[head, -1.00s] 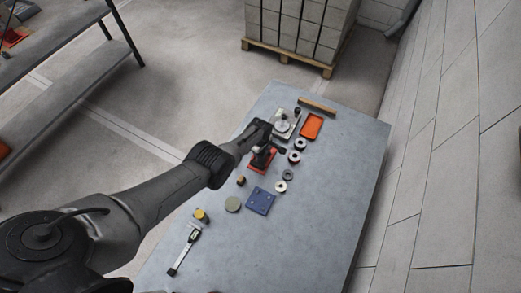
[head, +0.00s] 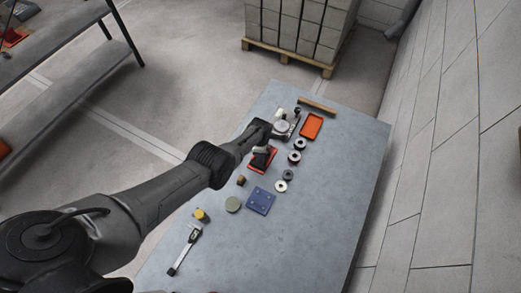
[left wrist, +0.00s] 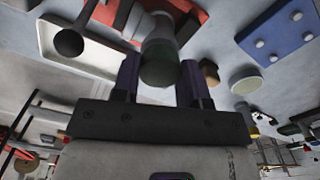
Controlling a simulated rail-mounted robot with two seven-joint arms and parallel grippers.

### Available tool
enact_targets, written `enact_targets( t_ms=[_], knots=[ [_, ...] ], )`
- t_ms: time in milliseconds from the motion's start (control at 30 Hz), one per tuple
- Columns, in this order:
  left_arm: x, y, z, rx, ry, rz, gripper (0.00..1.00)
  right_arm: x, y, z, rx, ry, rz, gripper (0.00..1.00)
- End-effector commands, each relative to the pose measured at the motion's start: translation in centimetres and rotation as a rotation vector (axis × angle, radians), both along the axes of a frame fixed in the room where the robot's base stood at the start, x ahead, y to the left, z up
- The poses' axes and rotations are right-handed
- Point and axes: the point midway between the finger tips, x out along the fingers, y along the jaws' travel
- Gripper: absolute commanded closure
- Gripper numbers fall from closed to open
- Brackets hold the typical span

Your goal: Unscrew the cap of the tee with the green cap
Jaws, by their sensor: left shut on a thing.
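The tee (left wrist: 158,26) is a pale grey fitting on a red plate, seen beyond the fingers in the left wrist view. In the head view its pale top (head: 260,149) shows on the red plate (head: 258,166). My left gripper (left wrist: 160,80) is shut on the dark green cap (left wrist: 160,70), which sits between its two fingers. In the head view my left gripper (head: 268,131) shows above and beyond the tee. I cannot tell whether the cap still touches the tee. The cap is hidden in the head view. My right gripper is not in view.
A cream tray (left wrist: 75,52) with a black-knobbed part lies beside the red plate. A blue plate (head: 260,201), orange tray (head: 312,126), several rings and a caliper (head: 184,251) lie on the grey table (head: 318,215). The table's right side is clear.

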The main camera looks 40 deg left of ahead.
Motion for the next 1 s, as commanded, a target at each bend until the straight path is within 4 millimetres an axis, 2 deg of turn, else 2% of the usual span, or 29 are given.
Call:
enact_targets(
  t_ms=[433, 800, 1000],
  knots=[
    [0.01, -0.04, 0.00, -0.001, -0.001, 0.062, 0.88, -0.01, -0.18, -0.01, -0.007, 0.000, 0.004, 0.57],
    [0.03, -0.05, 0.03, -0.002, -0.001, 0.409, 0.88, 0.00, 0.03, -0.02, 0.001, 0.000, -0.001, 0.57],
    [0.03, -0.02, 0.04, 0.000, -0.001, 0.445, 0.88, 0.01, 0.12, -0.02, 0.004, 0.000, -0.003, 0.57]
  ],
)
